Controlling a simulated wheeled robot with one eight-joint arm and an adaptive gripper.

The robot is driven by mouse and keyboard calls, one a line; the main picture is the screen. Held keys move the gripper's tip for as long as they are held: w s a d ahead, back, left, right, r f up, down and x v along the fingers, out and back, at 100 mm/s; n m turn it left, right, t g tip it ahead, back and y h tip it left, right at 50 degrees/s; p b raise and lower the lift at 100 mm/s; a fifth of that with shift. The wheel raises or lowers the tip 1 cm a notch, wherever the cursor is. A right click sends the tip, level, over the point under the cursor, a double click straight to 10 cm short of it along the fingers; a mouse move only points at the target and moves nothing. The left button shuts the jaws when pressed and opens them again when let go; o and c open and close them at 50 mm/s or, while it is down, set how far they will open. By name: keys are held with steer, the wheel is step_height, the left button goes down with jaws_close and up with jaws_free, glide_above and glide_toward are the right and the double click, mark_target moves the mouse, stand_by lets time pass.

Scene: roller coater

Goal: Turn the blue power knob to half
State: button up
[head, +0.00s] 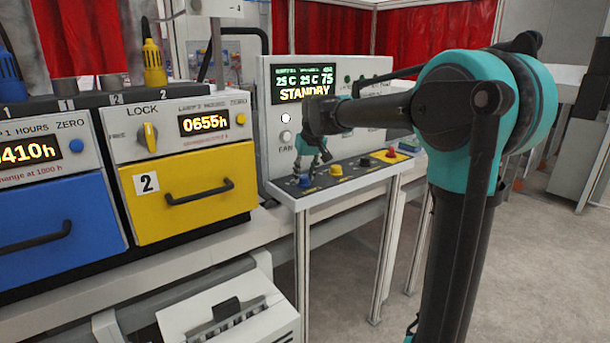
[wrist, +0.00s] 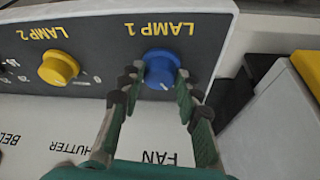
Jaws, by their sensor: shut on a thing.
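The blue knob (wrist: 160,66) sits on the dark strip of the control panel, beside the upside-down label LAMP 1 in the wrist view. A small white mark shows on its face near the lower edge. In the head view the blue knob (head: 305,182) is at the left end of the knob row. My gripper (wrist: 157,86) has one finger on each side of the knob and is shut on it; the exact contact points are hard to see. In the head view my gripper (head: 314,163) points down at the knob.
A yellow knob (wrist: 58,68), labelled LAMP 2, is beside the blue one. A red knob (head: 391,153) is farther along the strip. The display (head: 303,84) reads STANDBY. A yellow drawer (head: 190,196) with a black handle stands left of the panel.

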steer(key=m, duration=0.2)
steer(key=m+h, duration=0.1)
steer(key=m, duration=0.1)
steer(key=m+h, duration=0.1)
steer(key=shift+a+m, duration=0.25)
steer(key=shift+m, duration=0.15)
stand_by(0.4)
steer(key=o, duration=1.2)
steer(key=shift+c, duration=0.2)
steer(key=shift+r, duration=0.1)
steer(key=v, duration=1.1)
steer(key=shift+s+a+r, duration=0.25)
steer(key=shift+s+r, duration=0.05)
steer(key=shift+s, duration=0.05)
